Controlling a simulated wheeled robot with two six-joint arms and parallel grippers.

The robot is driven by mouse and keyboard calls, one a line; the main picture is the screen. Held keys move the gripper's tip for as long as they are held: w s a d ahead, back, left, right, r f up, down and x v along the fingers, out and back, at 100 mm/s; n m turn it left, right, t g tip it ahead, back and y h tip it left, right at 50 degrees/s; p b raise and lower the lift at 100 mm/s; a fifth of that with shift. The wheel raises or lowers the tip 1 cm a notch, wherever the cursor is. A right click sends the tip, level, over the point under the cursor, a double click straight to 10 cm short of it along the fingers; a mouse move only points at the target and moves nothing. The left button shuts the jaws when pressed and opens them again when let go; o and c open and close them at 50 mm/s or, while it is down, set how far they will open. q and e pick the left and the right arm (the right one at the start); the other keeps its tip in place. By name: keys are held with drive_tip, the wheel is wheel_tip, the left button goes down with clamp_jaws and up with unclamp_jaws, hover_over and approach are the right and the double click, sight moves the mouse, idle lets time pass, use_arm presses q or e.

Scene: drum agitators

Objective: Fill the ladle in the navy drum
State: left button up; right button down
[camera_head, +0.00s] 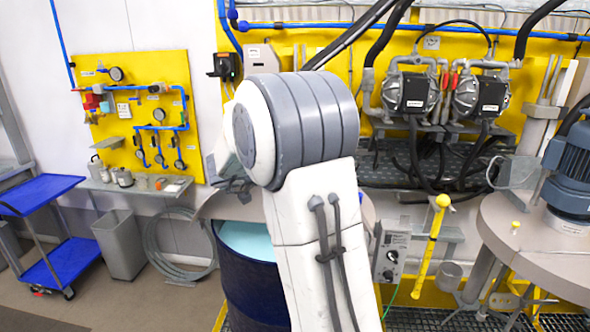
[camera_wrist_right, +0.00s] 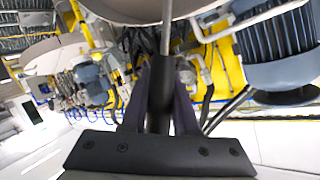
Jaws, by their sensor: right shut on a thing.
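The navy drum (camera_head: 250,291) stands left of centre in the head view, with a pale blue surface (camera_head: 248,240) showing inside its opening. My own large arm link covers its right part. In the right wrist view my right gripper (camera_wrist_right: 161,85) is shut on a dark handle with a thin metal shaft (camera_wrist_right: 166,28), which looks like the ladle. The shaft runs out of the top of that view, so its bowl is hidden and I cannot tell whether it is in the liquid. My left gripper is not in view.
At the right, a drum lid (camera_head: 530,255) carries a blue motor (camera_head: 570,175). A yellow handle (camera_head: 432,240) and a control box (camera_head: 391,258) stand between. A grey bin (camera_head: 120,244), coiled hose (camera_head: 180,250) and blue cart (camera_head: 45,195) are at the left.

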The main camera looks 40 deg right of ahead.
use_arm(q)
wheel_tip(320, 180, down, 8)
drive_tip(key=b, duration=0.7)
use_arm(e)
wheel_tip(320, 180, down, 11)
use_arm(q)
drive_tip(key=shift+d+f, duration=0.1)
use_arm(e)
drive_tip(key=shift+r, duration=0.1)
drive_tip(key=shift+f+b, duration=4.25)
drive_tip(key=shift+f, duration=1.95)
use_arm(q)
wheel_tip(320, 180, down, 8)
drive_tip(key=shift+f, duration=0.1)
use_arm(e)
drive_tip(key=shift+f, duration=0.35)
drive_tip(key=shift+r, duration=0.1)
